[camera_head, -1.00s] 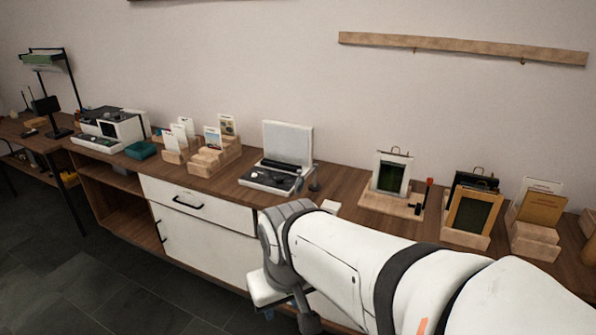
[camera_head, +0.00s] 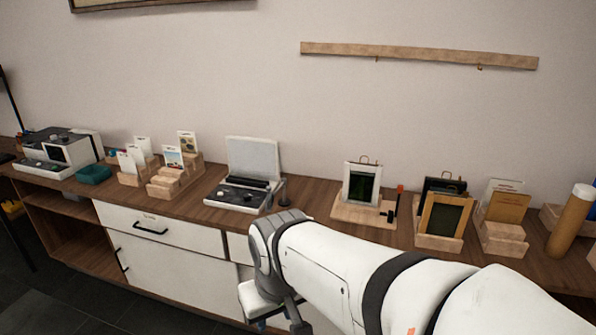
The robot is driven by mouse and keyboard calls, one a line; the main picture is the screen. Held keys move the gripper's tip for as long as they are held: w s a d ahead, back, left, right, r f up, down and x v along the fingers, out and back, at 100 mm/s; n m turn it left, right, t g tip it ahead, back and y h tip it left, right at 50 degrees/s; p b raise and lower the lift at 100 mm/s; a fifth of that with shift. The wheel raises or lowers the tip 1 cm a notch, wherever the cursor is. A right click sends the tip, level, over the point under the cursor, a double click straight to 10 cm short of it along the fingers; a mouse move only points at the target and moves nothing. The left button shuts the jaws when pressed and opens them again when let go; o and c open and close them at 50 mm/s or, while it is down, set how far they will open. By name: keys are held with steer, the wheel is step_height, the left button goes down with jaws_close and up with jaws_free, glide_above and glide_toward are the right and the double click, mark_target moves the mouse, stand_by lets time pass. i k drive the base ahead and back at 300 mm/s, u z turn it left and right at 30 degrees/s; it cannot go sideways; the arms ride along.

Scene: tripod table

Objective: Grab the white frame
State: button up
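The white frame (camera_head: 362,183) stands upright on a wooden base (camera_head: 350,212) on the counter, right of centre. It has a dark green panel inside and a small wire loop on top. My white arm reaches in from the lower right, in front of the counter. The end of the arm points left and down, below and to the left of the frame and well apart from it. My gripper's fingers cannot be made out; only part of the wrist end shows.
A wooden frame (camera_head: 443,221) and a black frame stand close right of the white one. Card holders (camera_head: 505,222) and a cylinder (camera_head: 572,222) are further right. An open-lidded device (camera_head: 238,192) stands left. A wooden rail (camera_head: 420,56) with hooks is on the wall.

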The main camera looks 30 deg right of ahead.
mark_target(361, 183)
steer(key=z, duration=0.75)
steer(key=i, duration=1.25)
steer(key=z, duration=0.2)
